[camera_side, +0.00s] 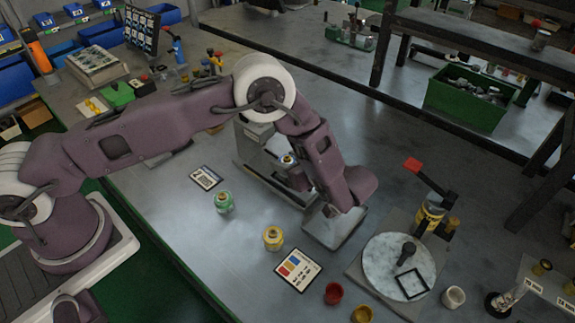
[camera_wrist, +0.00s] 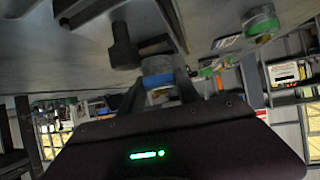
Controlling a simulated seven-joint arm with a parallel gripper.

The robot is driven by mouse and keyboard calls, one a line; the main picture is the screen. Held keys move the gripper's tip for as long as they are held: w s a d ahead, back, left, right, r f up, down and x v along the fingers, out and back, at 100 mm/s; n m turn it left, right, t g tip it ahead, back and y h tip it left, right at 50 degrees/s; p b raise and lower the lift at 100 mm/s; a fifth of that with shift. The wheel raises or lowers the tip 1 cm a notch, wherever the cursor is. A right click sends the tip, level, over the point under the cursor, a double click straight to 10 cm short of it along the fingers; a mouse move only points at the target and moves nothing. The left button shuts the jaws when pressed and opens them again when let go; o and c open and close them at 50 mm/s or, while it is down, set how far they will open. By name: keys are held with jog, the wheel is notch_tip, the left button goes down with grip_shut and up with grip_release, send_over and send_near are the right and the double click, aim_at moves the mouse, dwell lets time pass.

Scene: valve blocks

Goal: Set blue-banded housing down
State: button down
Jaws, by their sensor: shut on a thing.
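The blue-banded housing (camera_wrist: 158,78) is between my gripper's (camera_wrist: 160,92) two dark fingers in the wrist view, and the fingers are shut on it. In the side view the housing (camera_side: 287,160) shows as a small pale and blue piece with a brass-coloured top, beside a grey machine stand. My gripper (camera_side: 292,174) is partly hidden there by my own wrist. I cannot tell whether the housing's base touches anything. A green-banded housing (camera_side: 223,202) and a yellow-banded housing (camera_side: 273,238) stand upright on the grey bench, apart from my gripper.
A grey machine stand (camera_side: 256,136) is close to the gripper. A small card (camera_side: 207,178) and a colour-marked card (camera_side: 297,270) lie on the bench. A round pale plate (camera_side: 385,268) with a red-handled clamp (camera_side: 413,164) stands at right. Red (camera_side: 333,293) and white (camera_side: 453,296) cups are near it.

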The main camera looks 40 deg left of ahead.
jog(key=shift+f, duration=0.7)
jog(key=c, duration=0.9)
grip_release()
jog(key=shift+f, duration=0.15)
jog(key=shift+o, duration=0.2)
